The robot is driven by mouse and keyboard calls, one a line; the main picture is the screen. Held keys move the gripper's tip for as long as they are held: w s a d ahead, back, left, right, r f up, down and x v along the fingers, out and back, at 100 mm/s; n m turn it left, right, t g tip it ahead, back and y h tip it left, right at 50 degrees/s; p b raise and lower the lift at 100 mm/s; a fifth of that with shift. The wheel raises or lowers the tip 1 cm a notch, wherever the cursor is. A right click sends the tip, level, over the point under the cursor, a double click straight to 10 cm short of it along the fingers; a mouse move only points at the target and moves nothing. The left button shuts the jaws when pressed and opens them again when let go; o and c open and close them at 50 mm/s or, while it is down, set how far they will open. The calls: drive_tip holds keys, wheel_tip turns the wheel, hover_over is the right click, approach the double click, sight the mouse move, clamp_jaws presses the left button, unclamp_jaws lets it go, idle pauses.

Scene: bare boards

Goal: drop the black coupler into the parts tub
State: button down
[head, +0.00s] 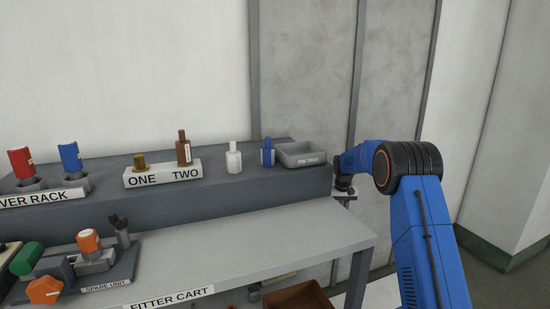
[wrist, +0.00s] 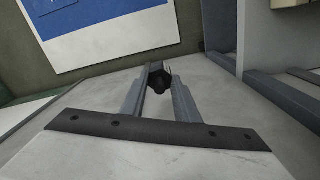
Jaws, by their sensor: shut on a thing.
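My gripper (wrist: 158,78) is shut on a small black piece, which I take as the black coupler (wrist: 158,84); it shows between the fingertips in the wrist view. In the head view my gripper (head: 344,190) is small and partly hidden, just right of the cart's raised shelf. No container labelled as the parts tub can be read. An open brown box (head: 300,297) sits low under the cart's front, cut off by the picture's lower edge; I cannot tell whether it is the tub.
A grey pin tray (head: 302,160) stands at the shelf's right end, beside a blue bottle (head: 267,152) and a white bottle (head: 234,158). The labelled cart top (head: 270,240) is mostly bare. A spare unit (head: 97,262) with an orange-capped part stands at left.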

drive_tip(key=shift+w+d+f, duration=0.1)
drive_tip(key=shift+f, duration=0.4)
drive_tip(key=shift+s+f, duration=0.25)
drive_tip(key=shift+f, duration=0.15)
drive_tip(key=s+f, duration=2.2)
drive_tip(key=f, duration=0.2)
drive_tip(key=shift+s, duration=0.4)
drive_tip(key=shift+d, duration=0.1)
